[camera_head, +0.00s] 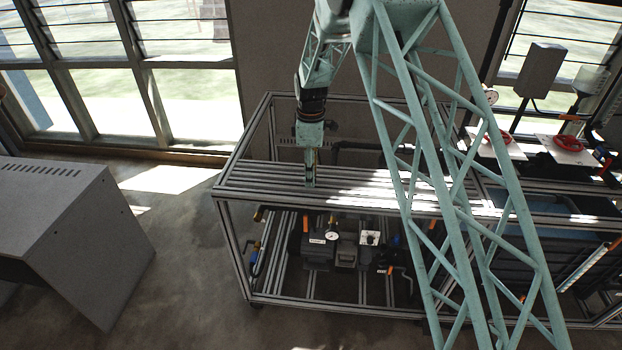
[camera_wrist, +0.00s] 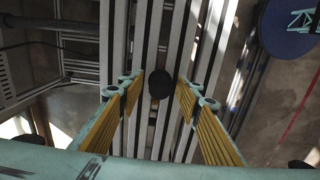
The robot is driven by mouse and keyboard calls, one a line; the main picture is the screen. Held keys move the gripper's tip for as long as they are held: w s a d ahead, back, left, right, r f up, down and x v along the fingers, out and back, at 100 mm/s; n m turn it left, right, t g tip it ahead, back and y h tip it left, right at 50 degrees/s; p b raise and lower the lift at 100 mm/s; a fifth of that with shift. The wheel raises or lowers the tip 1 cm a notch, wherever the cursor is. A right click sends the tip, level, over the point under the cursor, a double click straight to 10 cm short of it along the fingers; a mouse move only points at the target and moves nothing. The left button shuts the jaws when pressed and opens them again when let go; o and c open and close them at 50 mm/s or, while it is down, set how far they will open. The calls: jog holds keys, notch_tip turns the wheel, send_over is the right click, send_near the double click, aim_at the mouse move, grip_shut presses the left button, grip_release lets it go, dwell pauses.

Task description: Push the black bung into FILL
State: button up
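My gripper (camera_head: 310,180) points straight down at the slatted metal top (camera_head: 260,177) of a framed rig in the head view. In the wrist view my gripper (camera_wrist: 160,88) is open, with a yellow-padded finger on each side. A round black piece, which looks like the black bung (camera_wrist: 160,83), shows between the fingertips, with a gap on both sides. It appears over the slats; its height above them is unclear. The bung cannot be made out in the head view. No marking that reads FILL can be made out in either view.
Below the slats, the rig holds pumps, a round gauge (camera_head: 332,236) and pipes. Red handwheels (camera_head: 569,143) stand at the right. A grey cabinet (camera_head: 75,225) stands at the left, with open floor between. A blue disc (camera_wrist: 288,28) shows in the wrist view.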

jog(key=shift+f, duration=0.2)
dwell(0.5)
grip_shut()
